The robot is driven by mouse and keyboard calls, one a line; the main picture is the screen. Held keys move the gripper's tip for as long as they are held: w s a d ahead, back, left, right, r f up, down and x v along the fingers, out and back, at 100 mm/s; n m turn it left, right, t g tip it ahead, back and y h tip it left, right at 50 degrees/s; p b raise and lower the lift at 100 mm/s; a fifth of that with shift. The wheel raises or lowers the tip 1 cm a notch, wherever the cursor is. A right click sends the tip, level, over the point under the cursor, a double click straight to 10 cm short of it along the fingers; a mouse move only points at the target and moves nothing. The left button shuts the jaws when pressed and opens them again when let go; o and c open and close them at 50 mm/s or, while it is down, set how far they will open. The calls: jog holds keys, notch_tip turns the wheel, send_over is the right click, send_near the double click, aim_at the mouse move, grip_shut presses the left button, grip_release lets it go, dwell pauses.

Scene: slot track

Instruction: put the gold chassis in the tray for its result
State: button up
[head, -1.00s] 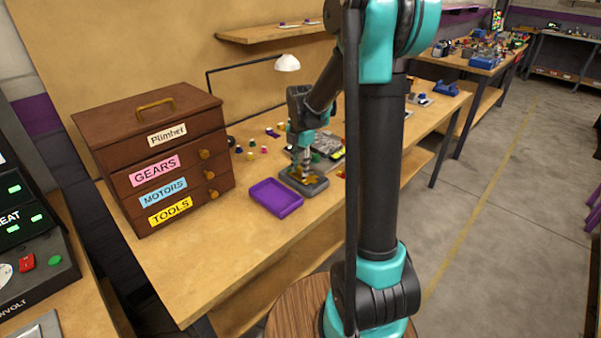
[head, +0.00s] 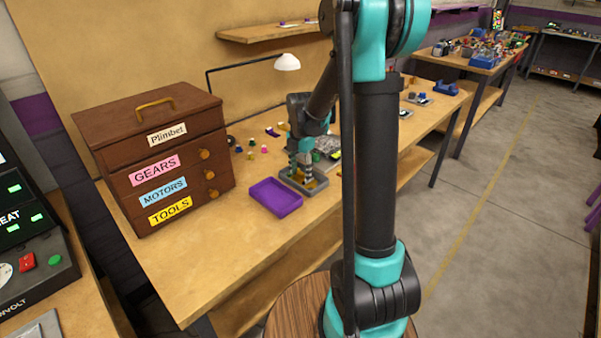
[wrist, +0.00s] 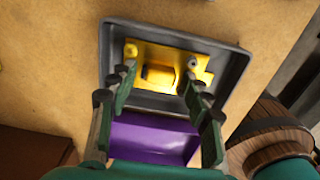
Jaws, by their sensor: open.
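The gold chassis (wrist: 160,64) lies inside the grey tray (wrist: 222,105) in the wrist view. In the head view the gold chassis (head: 308,184) shows only in part beneath my gripper, in the grey tray (head: 319,187). My gripper (wrist: 158,82) is open, with its fingers on either side of the chassis's near part. Whether they touch it I cannot tell. In the head view my gripper (head: 303,170) points down over the grey tray. An empty purple tray (head: 275,197) sits just left of the grey tray. It also shows between my fingers in the wrist view (wrist: 150,138).
A brown drawer cabinet (head: 165,165) stands left on the workbench (head: 200,270). Small coloured parts (head: 251,147) and a lamp (head: 287,63) are behind my gripper. The bench front left of the purple tray is clear.

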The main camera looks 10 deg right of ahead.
aim_at(301, 173)
jog(key=shift+r, duration=0.15)
notch_tip(301, 173, up, 12)
dwell(0.4)
